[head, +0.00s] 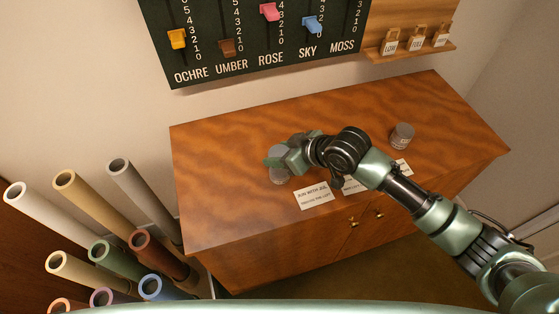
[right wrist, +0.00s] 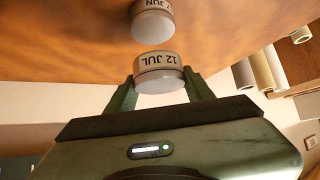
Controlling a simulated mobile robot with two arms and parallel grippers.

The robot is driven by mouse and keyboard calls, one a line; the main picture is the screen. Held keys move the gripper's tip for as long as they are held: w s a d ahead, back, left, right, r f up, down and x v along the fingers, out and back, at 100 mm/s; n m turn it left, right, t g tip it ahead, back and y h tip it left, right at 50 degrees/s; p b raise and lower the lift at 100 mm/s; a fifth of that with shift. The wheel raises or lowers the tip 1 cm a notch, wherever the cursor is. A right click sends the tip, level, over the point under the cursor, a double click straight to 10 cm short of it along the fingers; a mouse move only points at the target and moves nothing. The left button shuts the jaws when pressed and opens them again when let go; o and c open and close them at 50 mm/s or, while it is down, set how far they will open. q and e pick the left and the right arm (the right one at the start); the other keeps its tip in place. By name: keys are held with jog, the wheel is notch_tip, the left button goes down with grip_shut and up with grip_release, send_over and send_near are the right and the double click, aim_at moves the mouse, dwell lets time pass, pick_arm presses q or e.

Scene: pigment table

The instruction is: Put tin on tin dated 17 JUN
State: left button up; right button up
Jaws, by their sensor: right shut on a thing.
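My right gripper (head: 272,162) is shut on a grey tin (right wrist: 160,72) whose label reads 12 JUL, upside down in the right wrist view. The right gripper's fingers (right wrist: 160,92) grip the tin from both sides. A second grey tin (right wrist: 153,20) with a JUN label stands on the table; its day number is hard to read. In the head view this tin (head: 279,178) shows just below the gripper. The held tin (head: 279,150) looks raised above it, with a small gap between them in the wrist view. My left gripper is not in view.
Another grey tin (head: 402,135) stands on the wooden table (head: 225,215) farther right. Printed cards (head: 314,195) lie along the table's front edge. Rolled tubes (head: 130,185) stand left of the table. A slider board (head: 250,35) and a shelf with padlocks (head: 410,48) hang behind.

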notch_tip(320, 180, down, 4)
jog(key=shift+r, duration=0.15)
jog(key=shift+f, duration=0.3)
jog(key=shift+f, duration=0.1)
jog(key=o, duration=1.4)
jog(key=shift+s+d+r, duration=0.2)
jog(key=shift+d+r, duration=0.1)
jog(key=shift+r, duration=0.05)
jog(key=v, duration=1.1)
jog(key=shift+b, duration=0.45)
